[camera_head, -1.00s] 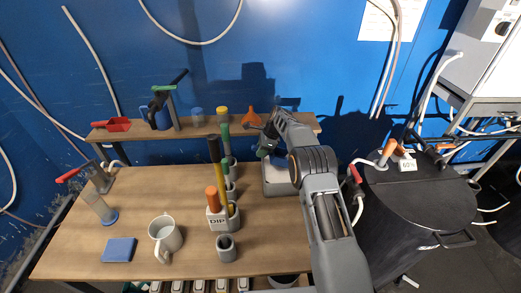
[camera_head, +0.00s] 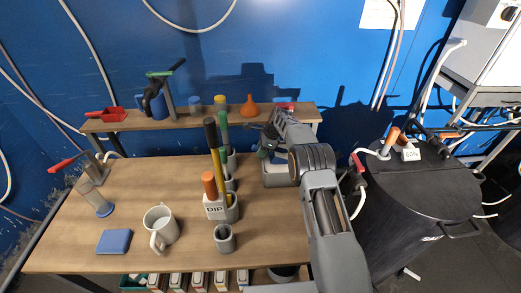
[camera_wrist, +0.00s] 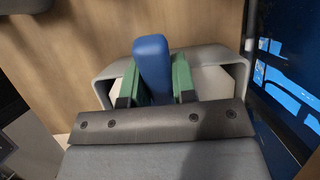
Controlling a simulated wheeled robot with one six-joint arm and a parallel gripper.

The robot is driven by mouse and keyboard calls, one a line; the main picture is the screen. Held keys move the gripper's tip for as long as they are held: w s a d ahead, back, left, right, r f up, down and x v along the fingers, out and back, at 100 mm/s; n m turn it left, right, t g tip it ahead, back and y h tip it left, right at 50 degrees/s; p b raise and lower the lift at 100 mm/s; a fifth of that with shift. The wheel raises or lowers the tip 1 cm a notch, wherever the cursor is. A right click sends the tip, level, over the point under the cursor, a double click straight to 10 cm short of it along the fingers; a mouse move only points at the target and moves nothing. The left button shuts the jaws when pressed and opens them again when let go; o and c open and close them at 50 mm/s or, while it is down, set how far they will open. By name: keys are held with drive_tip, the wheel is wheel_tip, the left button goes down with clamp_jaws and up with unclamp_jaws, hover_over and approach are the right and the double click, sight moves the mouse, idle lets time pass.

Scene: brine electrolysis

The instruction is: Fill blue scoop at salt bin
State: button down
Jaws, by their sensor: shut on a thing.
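My gripper (camera_wrist: 154,82) is shut on a blue handle (camera_wrist: 152,65), which stands up between its green fingers in the wrist view; I take it for the blue scoop. The scoop's bowl is hidden below. Around and behind the fingers is a grey-rimmed bin (camera_wrist: 213,57) with pale contents, apparently the salt bin. In the head view my gripper (camera_head: 267,144) is at the grey bin (camera_head: 276,176) at the right of the table, and my arm covers much of it. I cannot see how much salt is in the scoop.
The DIP holder (camera_head: 214,212) with upright tools, a mug (camera_head: 162,232), a grey cup (camera_head: 224,240) and a blue pad (camera_head: 114,241) stand on the table (camera_head: 75,255). The shelf behind holds a red scoop (camera_head: 105,115) and an orange funnel (camera_head: 249,106). A black drum (camera_head: 420,190) stands at right.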

sight(271, 154)
drive_tip(key=shift+d+f, duration=0.15)
drive_tip(key=shift+d, duration=2.6)
drive_tip(key=shift+a+f+h, duration=0.55)
drive_tip(key=shift+f+h, duration=0.05)
drive_tip(key=shift+h, duration=0.6)
drive_tip(key=shift+a+f+h, duration=0.2)
drive_tip(key=shift+f+h, duration=0.3)
drive_tip(key=shift+h, duration=1.1)
drive_tip(key=shift+a+r+p, duration=0.2)
drive_tip(key=shift+r+p, duration=0.45)
drive_tip(key=shift+r, duration=0.6)
drive_tip(key=shift+a+r+p, duration=0.25)
drive_tip(key=shift+r+p, duration=0.45)
drive_tip(key=shift+r, duration=0.6)
drive_tip(key=shift+a+r+p, duration=0.2)
drive_tip(key=shift+r+p, duration=0.45)
drive_tip(key=shift+r, duration=0.6)
